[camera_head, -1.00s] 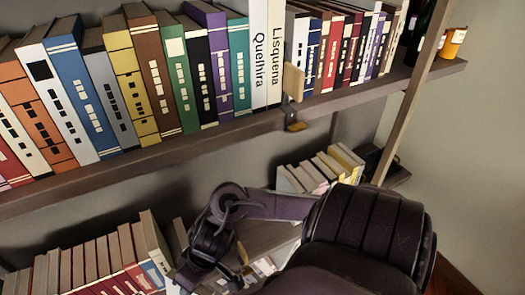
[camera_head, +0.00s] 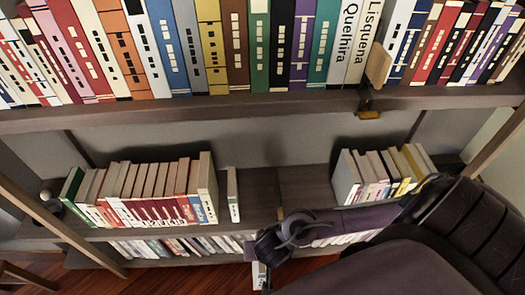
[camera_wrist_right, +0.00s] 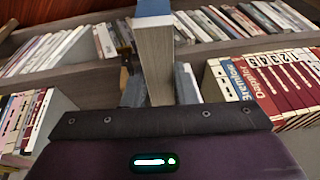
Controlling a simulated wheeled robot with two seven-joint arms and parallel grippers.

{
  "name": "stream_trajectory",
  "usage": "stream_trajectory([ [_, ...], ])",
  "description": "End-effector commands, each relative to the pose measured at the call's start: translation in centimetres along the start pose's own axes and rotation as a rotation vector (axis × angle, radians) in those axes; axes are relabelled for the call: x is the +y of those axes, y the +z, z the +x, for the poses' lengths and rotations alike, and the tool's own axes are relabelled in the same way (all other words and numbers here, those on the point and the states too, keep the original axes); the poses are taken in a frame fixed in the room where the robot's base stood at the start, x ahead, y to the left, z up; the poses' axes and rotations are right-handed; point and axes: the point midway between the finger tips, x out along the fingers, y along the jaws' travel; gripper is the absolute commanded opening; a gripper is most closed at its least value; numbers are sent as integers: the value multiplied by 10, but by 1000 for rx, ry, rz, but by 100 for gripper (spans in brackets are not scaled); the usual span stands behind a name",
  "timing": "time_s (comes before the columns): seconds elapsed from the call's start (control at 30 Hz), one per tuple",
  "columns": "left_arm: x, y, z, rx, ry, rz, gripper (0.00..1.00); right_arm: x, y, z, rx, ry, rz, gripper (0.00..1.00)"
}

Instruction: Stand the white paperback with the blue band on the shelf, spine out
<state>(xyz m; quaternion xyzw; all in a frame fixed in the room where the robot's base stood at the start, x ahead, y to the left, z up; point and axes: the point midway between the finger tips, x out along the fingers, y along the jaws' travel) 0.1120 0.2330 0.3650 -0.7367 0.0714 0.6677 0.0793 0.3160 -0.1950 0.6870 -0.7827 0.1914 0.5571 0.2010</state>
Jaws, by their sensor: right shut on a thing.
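The white paperback with the blue band (camera_wrist_right: 155,60) is in my right gripper (camera_wrist_right: 158,88) in the right wrist view. It points away from the wrist, showing its pale page block and a blue part (camera_wrist_right: 152,8) at the far end. Dark fingers sit on both sides of it. In the head view my right gripper (camera_head: 264,262) is low in the middle, in front of the middle shelf (camera_head: 258,192), with a small white part of the book (camera_head: 258,276) below it. The rest of the book is hidden there. My left gripper is out of view.
The upper shelf edge (camera_head: 200,113) runs above, with a bookend (camera_head: 375,80).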

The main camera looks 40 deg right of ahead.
Motion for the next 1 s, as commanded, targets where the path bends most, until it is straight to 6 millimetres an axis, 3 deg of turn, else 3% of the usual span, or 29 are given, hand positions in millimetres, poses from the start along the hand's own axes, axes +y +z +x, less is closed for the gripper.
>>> stream_trajectory([
  [0.27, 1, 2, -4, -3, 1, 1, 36, -2, -1, -2, 0, 4, -3, 0],
  [0.7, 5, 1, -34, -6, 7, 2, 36, -4, -2, -6, 0, 100, -31, 0],
  [1.0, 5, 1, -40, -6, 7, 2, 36, -3, -22, 5, 2, 97, -29, 0],
])
